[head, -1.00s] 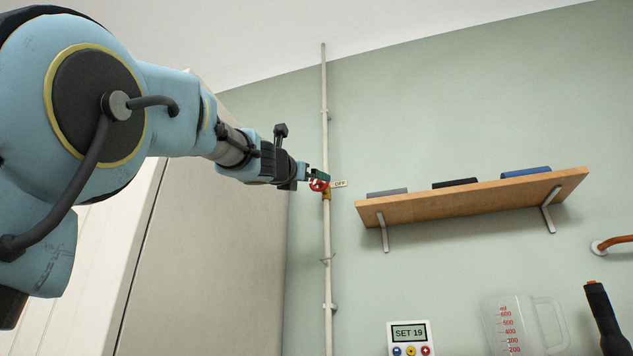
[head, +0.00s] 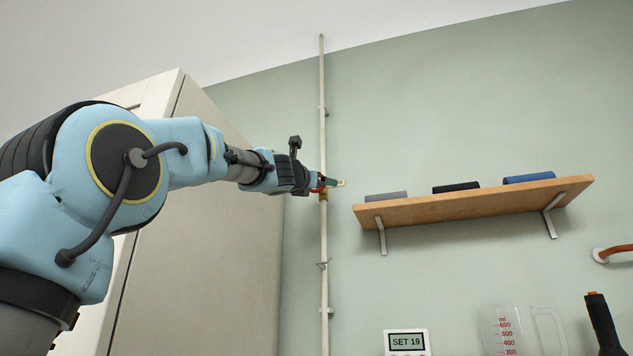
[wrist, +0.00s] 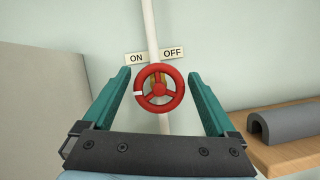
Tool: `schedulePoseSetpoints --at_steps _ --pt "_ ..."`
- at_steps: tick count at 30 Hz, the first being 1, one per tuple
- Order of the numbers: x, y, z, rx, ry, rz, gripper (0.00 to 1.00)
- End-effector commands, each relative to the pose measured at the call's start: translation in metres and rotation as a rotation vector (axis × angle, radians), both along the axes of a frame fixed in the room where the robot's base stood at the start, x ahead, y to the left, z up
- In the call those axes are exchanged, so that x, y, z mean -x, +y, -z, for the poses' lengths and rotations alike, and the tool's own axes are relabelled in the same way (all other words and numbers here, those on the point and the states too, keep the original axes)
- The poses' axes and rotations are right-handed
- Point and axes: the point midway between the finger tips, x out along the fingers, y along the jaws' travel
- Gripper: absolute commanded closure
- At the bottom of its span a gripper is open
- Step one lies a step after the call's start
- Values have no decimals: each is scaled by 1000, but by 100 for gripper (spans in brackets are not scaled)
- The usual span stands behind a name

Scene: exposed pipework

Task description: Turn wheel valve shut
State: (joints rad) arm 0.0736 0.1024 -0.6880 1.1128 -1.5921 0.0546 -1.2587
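The red wheel valve (wrist: 158,83) sits on a pale vertical pipe (wrist: 150,28) in the wrist view. It has a white mark on the left of its rim. An ON label (wrist: 137,58) is at the upper left of the wheel and an OFF label (wrist: 173,53) at the upper right. My gripper (wrist: 159,78) is open, its two teal fingers on either side of the wheel with a visible gap at each side. No contact shows. In the head view my gripper (head: 328,181) is at the pipe and mostly covers the red wheel (head: 317,188).
A wooden shelf (head: 470,202) with grey, black and blue curved pieces is right of the pipe. A large pale cabinet (head: 210,230) stands at left. A display box (head: 406,341) and a measuring jug (head: 510,335) are below. The wall above the shelf is clear.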

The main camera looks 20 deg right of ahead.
Motion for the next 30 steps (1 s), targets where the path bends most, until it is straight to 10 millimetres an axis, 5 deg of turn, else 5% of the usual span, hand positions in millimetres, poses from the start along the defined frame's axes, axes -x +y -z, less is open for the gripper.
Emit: schedulePoseSetpoints --at_steps 19,30 --pt "0 0 0 0 0 1 82" --pt "0 0 0 -46 -37 0 84"
